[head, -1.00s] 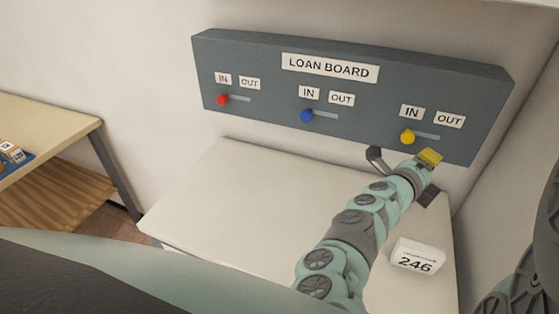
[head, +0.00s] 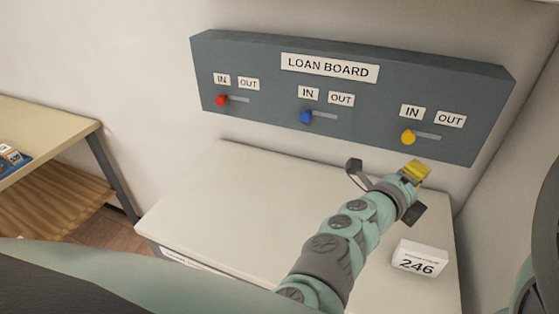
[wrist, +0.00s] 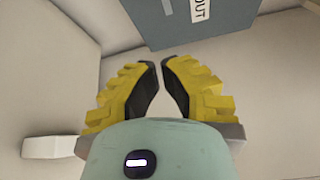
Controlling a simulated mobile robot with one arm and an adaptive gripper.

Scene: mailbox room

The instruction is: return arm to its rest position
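My gripper (head: 418,170) has yellow fingers and is just below the right end of the loan board (head: 255,75), apart from it. In the wrist view, its fingers (wrist: 161,68) lean together, with only a narrow gap at the tips and nothing between them. My teal and grey arm reaches up from the bottom of the head view, over the white tabletop (head: 220,205).
The board carries a red knob (head: 222,100), a blue knob (head: 306,117) and a yellow knob (head: 408,138), each at the IN end. A white "246" block (head: 419,259) stands right of my arm. A wooden table (head: 55,125) is at left. Most tabletop left of my arm is clear.

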